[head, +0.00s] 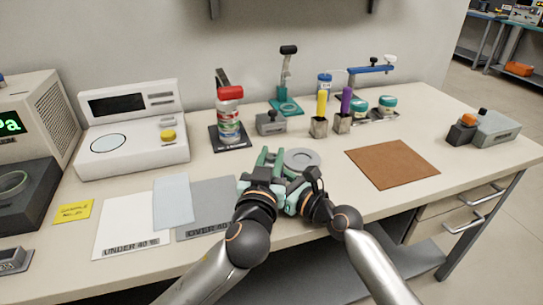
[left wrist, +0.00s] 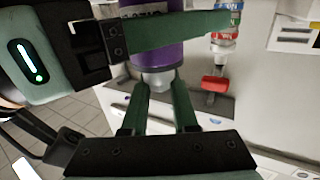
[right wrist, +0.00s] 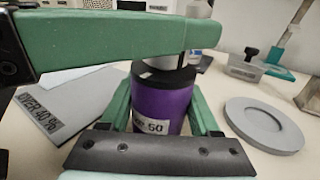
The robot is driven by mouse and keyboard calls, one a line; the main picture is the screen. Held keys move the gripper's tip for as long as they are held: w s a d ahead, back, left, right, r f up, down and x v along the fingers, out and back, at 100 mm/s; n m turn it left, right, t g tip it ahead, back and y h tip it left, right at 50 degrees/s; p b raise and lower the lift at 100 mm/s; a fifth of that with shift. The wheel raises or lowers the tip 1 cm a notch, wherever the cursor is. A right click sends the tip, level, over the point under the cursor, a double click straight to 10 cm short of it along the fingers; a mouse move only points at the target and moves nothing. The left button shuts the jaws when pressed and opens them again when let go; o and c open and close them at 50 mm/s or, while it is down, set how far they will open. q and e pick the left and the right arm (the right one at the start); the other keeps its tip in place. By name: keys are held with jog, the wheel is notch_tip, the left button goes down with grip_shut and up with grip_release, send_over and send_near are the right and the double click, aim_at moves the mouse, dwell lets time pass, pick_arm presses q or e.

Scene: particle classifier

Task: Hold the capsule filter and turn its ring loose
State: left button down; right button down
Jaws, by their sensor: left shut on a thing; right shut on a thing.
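My right gripper (right wrist: 163,115) is shut on the purple body. My left gripper (left wrist: 160,96) is shut on the grey end of the filter. In the head view, my left gripper (head: 270,158) and right gripper (head: 297,190) are close together and hide the filter.
A grey round holder (head: 301,160) with a shallow recess lies just right of the grippers. Grey and white labelled mats (head: 133,225) lie to the left, a brown mat (head: 392,163) to the right. A red-capped bottle (head: 229,120) stands behind.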

pick_arm(q)
jog(key=shift+f+n+y, duration=0.35)
jog(key=shift+n+y, duration=0.25)
jog(key=shift+y, duration=0.4)
jog(key=c, duration=0.7)
grip_release()
jog(key=shift+c, duration=0.2)
jog(key=shift+o, duration=0.3)
jog(key=shift+a, duration=0.1)
jog(key=shift+f, duration=0.1)
jog(key=shift+w+a+h, duration=0.1)
jog(key=shift+a+h, duration=0.05)
jog(key=shift+h, duration=0.15)
